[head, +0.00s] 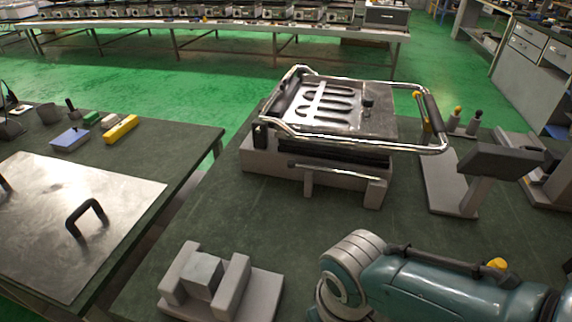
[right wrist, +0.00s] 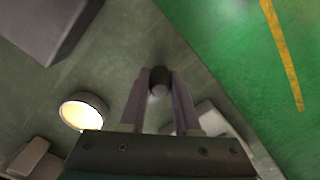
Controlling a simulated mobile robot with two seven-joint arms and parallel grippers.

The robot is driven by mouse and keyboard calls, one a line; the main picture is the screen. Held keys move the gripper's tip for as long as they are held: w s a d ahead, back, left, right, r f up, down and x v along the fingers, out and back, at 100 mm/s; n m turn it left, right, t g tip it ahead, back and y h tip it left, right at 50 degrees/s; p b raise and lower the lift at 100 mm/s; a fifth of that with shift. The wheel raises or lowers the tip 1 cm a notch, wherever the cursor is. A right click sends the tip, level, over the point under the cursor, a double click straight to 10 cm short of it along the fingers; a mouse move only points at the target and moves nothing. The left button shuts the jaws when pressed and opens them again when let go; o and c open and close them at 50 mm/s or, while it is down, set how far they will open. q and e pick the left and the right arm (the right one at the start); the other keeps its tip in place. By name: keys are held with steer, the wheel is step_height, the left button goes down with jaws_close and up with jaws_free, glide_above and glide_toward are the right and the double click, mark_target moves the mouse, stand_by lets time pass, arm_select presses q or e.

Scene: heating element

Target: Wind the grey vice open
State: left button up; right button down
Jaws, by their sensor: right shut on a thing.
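The grey vice (head: 258,296) sits on the green bench top at the bottom of the head view. A grey metal block (head: 205,270) stands between its two jaws, with no clear gap on either side. My right gripper (right wrist: 160,72) is shut on a small dark, round-ended knob (right wrist: 160,88) in the right wrist view. I cannot tell from these frames whether this knob belongs to the vice. In the head view my right arm comes in at the bottom right, and its gripper does not show. My left gripper is in neither view.
A heating press (head: 345,105) with chrome handles stands behind the vice. A grey stand (head: 448,185) is to its right. A steel plate (head: 120,205) with black handles lies on the left bench. Bare bench top lies between vice and press. A pale round thing (right wrist: 83,112) is beside my right gripper.

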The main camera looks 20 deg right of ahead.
steer(key=n, duration=0.1)
steer(key=d+n, duration=0.1)
steer(key=n, duration=0.1)
steer(key=shift+w+d+n, duration=0.1)
steer(key=shift+d+n, duration=0.15)
steer(key=shift+n, duration=0.15)
steer(key=n, duration=0.1)
steer(key=d+n, duration=0.1)
steer(key=n, duration=0.1)
steer(key=shift+w+d+n, duration=0.15)
steer(key=shift+w+n, duration=0.15)
steer(key=n, duration=0.2)
steer(key=w+d+n+b, duration=0.1)
steer(key=n, duration=0.1)
steer(key=shift+w+d, duration=0.1)
steer(key=shift+w+d+n+b, duration=0.15)
steer(key=shift+n+b, duration=0.25)
steer(key=shift+n, duration=0.4)
steer(key=shift+w+d, duration=0.1)
steer(key=c, duration=0.7)
jaws_free()
steer(key=shift+w, duration=0.15)
steer(key=shift+o, duration=0.4)
